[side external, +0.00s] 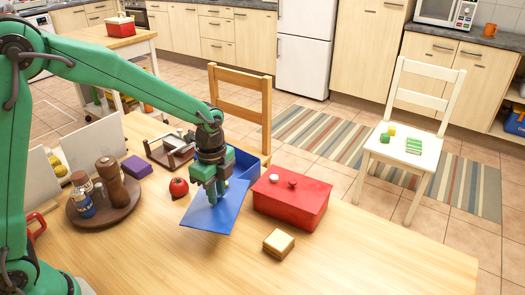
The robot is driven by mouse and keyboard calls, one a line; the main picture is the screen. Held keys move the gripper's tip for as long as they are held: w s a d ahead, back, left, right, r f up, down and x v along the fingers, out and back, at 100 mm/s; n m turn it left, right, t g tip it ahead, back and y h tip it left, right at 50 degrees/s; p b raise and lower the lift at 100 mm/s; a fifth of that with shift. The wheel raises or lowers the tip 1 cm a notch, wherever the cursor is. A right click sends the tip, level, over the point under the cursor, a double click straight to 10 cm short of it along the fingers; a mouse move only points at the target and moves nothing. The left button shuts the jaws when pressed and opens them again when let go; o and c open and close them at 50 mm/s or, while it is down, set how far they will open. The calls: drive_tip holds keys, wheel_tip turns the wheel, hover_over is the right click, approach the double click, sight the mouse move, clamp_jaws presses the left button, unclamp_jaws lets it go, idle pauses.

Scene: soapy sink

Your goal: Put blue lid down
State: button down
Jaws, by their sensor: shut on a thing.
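The blue lid (214,215) is a thin flat panel, tilted, in the middle of the side external view. My gripper (211,196) is shut on it near its upper part and holds it from above. The lid's near corner hangs close to the table (330,262); I cannot tell whether it touches. A blue box (246,168) stands just behind the lid and gripper, partly hidden by them. Something yellow-green shows inside the box.
A red box (290,205) with small items on its lid stands right of the blue lid. A sandwich (278,243) lies in front. The table's front right is clear.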

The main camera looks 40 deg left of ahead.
sight(219, 212)
drive_tip(key=shift+f, duration=3.7)
drive_tip(key=shift+f, duration=0.1)
drive_tip(key=c, duration=1.3)
unclamp_jaws()
wheel_tip(219, 212, up, 12)
drive_tip(key=shift+r, duration=0.1)
